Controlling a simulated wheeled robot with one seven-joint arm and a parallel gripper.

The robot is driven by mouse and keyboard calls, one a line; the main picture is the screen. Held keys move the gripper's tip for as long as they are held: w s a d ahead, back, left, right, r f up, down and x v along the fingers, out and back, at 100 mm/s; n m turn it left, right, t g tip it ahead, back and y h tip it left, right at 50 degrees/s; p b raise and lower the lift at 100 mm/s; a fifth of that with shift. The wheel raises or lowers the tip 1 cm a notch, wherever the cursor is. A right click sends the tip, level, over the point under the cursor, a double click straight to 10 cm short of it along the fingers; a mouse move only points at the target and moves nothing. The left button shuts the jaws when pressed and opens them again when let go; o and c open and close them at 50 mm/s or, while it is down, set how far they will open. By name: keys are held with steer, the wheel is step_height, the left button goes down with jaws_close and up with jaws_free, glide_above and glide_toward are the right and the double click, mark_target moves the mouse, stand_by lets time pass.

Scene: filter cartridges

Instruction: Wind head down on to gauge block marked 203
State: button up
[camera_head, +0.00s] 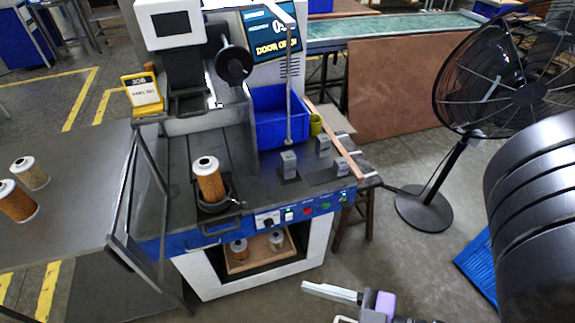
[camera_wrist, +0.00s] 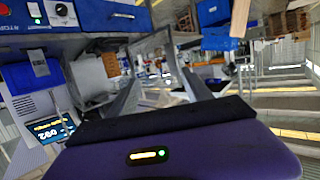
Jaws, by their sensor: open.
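The machine head (camera_head: 183,57) is a dark block on the upright of a white and grey machine, with a black handwheel (camera_head: 233,63) at its right side. It is raised above the machine bed. Small grey blocks stand at the right of the bed: one at the front (camera_head: 289,163), one behind (camera_head: 323,147) and one at the right (camera_head: 342,167). Their markings are too small to read. My gripper (camera_head: 320,304) is open and empty, low in front of the machine, apart from everything. Its fingers also show in the wrist view (camera_wrist: 163,58).
A screen (camera_head: 272,38) reads "DOOR OP", partly hidden by a rod. A yellow job card (camera_head: 142,93) and blue bin (camera_head: 280,117) are by the bed. Two cartridges stand on the left table (camera_head: 75,165). A black fan (camera_head: 510,90) stands right; floor between is clear.

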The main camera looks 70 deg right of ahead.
steer(key=shift+c, duration=0.7)
steer(key=w+d+r+t+h, duration=0.2)
steer(key=w+d+r, duration=0.1)
steer(key=w, duration=0.6)
steer(key=n+g+h+p, duration=0.25)
steer(key=n+h, duration=1.25)
steer(key=n, duration=1.2)
glide_toward(237, 73)
steer(key=d, duration=0.1)
steer(key=shift+t, duration=0.35)
steer(key=shift+p+x, duration=1.05)
steer(key=shift+x, duration=3.15)
